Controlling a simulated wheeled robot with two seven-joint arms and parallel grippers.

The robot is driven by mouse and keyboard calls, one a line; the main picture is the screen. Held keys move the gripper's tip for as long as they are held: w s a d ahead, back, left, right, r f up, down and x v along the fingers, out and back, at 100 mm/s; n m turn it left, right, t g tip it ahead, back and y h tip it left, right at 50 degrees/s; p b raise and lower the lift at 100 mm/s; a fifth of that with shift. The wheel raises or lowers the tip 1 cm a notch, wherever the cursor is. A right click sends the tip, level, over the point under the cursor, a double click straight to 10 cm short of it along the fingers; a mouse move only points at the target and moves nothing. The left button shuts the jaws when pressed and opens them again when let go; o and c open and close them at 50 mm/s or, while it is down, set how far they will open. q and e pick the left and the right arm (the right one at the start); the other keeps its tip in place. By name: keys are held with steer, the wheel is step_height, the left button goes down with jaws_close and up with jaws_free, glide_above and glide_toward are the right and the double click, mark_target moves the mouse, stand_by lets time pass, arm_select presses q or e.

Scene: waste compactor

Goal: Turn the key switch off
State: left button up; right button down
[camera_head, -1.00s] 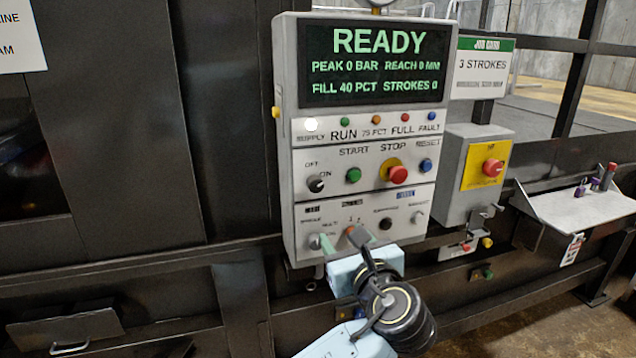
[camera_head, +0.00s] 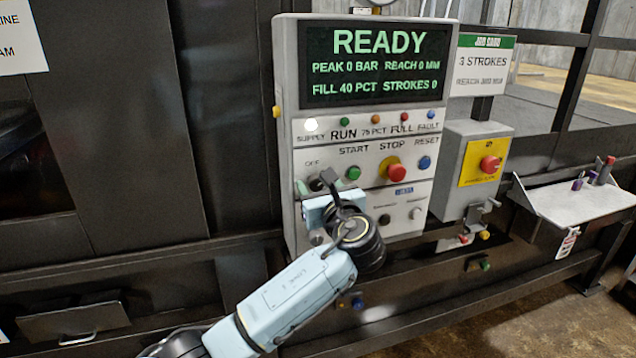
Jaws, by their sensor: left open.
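The key switch (camera_head: 316,185) is a small dark round knob marked OFF and ON, at the left of the grey control panel (camera_head: 286,130). My left gripper (camera_head: 315,182) is open in front of it, with one finger to each side of the knob in the picture. The fingers and gripper body partly cover the knob and its ON label, so its angle is hard to read. I cannot tell whether the fingers touch it. The display (camera_head: 376,62) reads READY, and the supply lamp (camera_head: 311,125) glows white. My right gripper is not in view.
Just right of the key switch are a green start button (camera_head: 353,173), a red stop button (camera_head: 396,172) and a blue reset button (camera_head: 425,163). My left arm hides the panel's lower-left controls. A yellow-plated box with a red button (camera_head: 490,165) stands further right.

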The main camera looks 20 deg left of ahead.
arm_select(q)
steer(key=shift+w+a, duration=0.15)
steer(key=shift+w, duration=0.05)
steer(key=c, duration=1)
steer(key=shift+o, duration=0.2)
